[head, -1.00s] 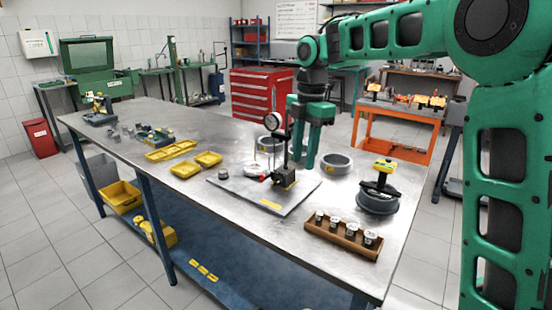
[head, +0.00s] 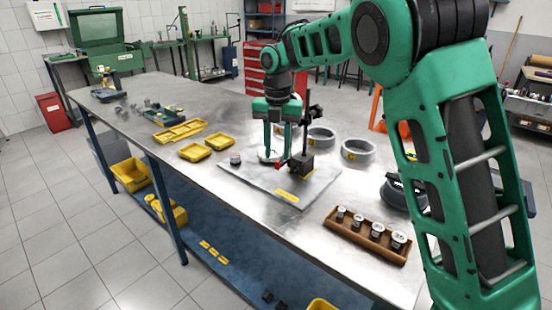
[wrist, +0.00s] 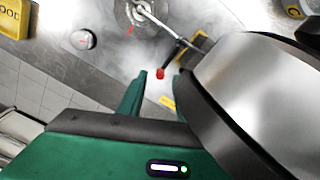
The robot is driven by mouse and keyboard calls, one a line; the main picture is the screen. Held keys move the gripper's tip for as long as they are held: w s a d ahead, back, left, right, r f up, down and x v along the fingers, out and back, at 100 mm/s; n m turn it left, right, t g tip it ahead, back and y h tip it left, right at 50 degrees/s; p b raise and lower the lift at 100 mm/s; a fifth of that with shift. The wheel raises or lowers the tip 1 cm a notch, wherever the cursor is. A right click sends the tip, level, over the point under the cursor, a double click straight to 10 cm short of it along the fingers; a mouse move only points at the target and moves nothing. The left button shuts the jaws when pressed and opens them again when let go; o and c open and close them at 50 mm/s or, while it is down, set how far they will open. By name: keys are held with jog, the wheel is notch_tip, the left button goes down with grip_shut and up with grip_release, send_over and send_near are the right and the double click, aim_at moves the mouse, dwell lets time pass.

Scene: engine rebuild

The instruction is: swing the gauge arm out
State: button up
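The gauge stand has a black post (head: 306,125) and a dark base block (head: 301,165) on a grey plate (head: 255,184). A thin dark arm with a red tip (wrist: 160,73) reaches out from the block in the wrist view; the red tip also shows low beside the block in the head view (head: 278,166). My gripper (head: 278,154) is open, fingers pointing down, left of the post. In the wrist view the red tip appears between the fingertips; contact cannot be told. The round dial is not visible in the head view now, likely behind my gripper.
Several grey rings, one at the right (head: 355,149), stand behind the plate. A wooden rack (head: 366,236) of pistons lies at the front right. Yellow trays (head: 194,151) lie to the left. A small grey cylinder (head: 235,160) stands on the plate's left corner.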

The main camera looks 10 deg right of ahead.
jog(key=shift+f, duration=1.45)
